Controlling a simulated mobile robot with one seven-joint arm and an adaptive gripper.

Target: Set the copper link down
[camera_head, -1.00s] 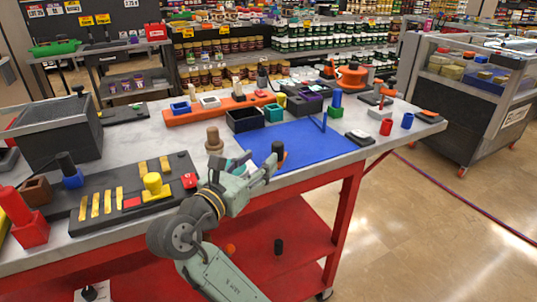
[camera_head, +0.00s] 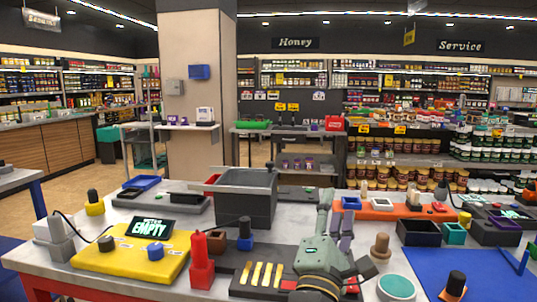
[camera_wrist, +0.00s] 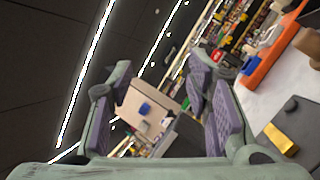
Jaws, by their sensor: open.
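Several flat copper-gold links (camera_head: 257,273) lie side by side on a dark board (camera_head: 238,284) at the front of the table. One link also shows at the lower right of the wrist view (camera_wrist: 280,138). My gripper (camera_head: 338,213) points upward above and behind the right part of the board. In the wrist view my gripper (camera_wrist: 160,90) has its purple pads wide apart with nothing between them. My arm hides part of the board, so I cannot tell what lies behind it.
A red block with a post (camera_head: 201,265) and a yellow panel (camera_head: 130,254) stand left of the board. A dark grey bin (camera_head: 246,205) is behind it. A brown peg (camera_head: 380,248), a round green-topped piece (camera_head: 397,288) and a blue mat (camera_head: 425,265) lie right.

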